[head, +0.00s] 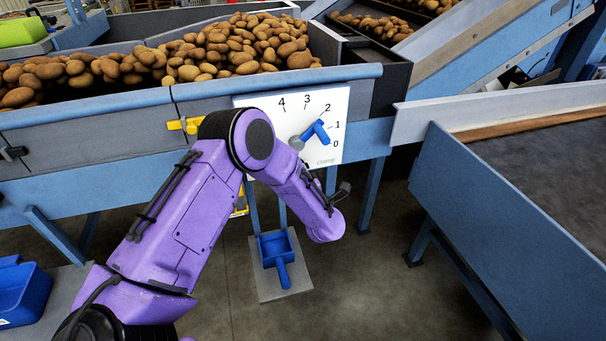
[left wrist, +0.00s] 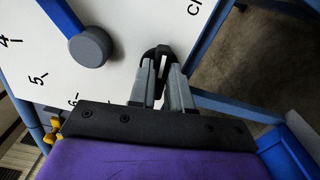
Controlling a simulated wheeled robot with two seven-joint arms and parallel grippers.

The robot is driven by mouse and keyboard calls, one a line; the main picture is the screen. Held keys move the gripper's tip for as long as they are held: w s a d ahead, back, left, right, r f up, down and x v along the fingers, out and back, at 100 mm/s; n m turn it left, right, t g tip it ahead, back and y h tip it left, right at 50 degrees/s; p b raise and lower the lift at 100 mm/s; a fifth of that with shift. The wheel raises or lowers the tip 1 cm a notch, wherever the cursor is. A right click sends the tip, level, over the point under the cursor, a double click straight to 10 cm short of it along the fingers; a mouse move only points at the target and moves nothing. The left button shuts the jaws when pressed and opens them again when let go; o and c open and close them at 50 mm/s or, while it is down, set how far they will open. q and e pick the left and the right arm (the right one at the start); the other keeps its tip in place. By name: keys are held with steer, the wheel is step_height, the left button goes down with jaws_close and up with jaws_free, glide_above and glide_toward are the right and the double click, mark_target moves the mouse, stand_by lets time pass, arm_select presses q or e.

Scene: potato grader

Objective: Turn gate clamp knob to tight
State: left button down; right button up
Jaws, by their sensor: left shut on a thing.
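The clamp knob is a black piece (left wrist: 158,52) at the lower edge of the white dial panel (left wrist: 125,20) in the left wrist view. My left gripper (left wrist: 160,72) has its two grey fingers shut on it, and they partly cover it. Whether the knob is turned to tight cannot be told. In the head view the purple left arm hides both the knob and the fingertips. The word "clamp" shows on the white panel (head: 245,102) there. A blue lever (head: 318,131) on a grey hub sits on the panel, pointing between 1 and 2. My right gripper is not in view.
A bin (head: 110,112) heaped with potatoes (head: 240,45) stands above the panel. A yellow handle (head: 185,125) sticks out left of the panel. A blue scoop (head: 277,250) lies below. A blue-sided table (head: 500,220) stands at right, a blue crate (head: 22,290) at lower left.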

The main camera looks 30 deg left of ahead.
arm_select(q)
steer(key=shift+m, duration=0.9)
steer(key=shift+f, duration=0.1)
steer(key=c, duration=1.1)
jaws_free()
steer(key=shift+o, duration=0.2)
steer(key=b+v, duration=0.1)
steer(key=v, duration=0.9)
steer(key=shift+s+d, duration=0.2)
steer(key=shift+d, duration=0.05)
